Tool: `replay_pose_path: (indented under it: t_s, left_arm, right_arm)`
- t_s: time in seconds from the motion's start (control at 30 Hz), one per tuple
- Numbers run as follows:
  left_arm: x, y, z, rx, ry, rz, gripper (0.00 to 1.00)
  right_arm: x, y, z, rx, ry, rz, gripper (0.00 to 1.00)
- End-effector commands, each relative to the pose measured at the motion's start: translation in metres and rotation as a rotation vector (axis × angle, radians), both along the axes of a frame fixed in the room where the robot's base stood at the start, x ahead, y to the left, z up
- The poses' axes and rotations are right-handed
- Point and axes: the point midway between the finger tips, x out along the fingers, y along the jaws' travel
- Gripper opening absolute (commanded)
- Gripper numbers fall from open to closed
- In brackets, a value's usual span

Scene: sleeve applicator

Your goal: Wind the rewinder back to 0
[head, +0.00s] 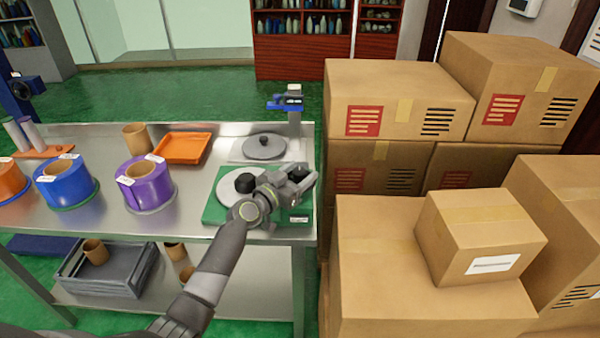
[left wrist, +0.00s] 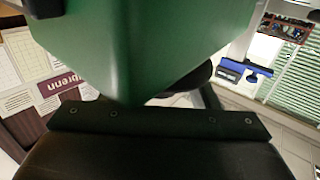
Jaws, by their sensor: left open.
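The rewinder, a green base (head: 214,213) with a pale round disc (head: 227,190) and a black hub (head: 245,182), stands at the right front corner of the steel table. A small white label or readout (head: 299,219) sits on its front right; I cannot read it. My left gripper (head: 301,176) is open at the rewinder's right side, and my arm covers part of the base. In the left wrist view a large green body (left wrist: 130,45), apparently the base, fills the upper middle, close to the camera. Whether a finger touches it is unclear. My right gripper is out of view.
The steel table (head: 190,205) also holds a grey disc stand (head: 264,147), an orange tray (head: 183,148), and purple (head: 150,183), blue (head: 62,183) and orange (head: 10,182) rolls. Stacked cartons (head: 400,235) stand close to the table's right edge.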

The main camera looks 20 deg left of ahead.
Motion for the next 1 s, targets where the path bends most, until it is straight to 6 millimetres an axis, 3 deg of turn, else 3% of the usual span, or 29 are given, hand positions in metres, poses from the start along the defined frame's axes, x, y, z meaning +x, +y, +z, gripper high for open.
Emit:
replay_pose_path:
  t_s: [0.37, 0.7, 1.0]
  left_arm:
    - [0.0043, -0.0021, -0.0002, -0.001, 0.001, 0.000, 0.55]
    - [0.0041, -0.0019, -0.0002, -0.001, 0.001, 0.000, 0.12]
    - [0.0045, -0.0022, 0.0013, -0.001, 0.004, 0.024, 0.11]
  right_arm:
    - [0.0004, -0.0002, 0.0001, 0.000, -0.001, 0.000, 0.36]
    - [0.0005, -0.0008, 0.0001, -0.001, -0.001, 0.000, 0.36]
    - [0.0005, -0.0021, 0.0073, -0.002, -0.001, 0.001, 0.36]
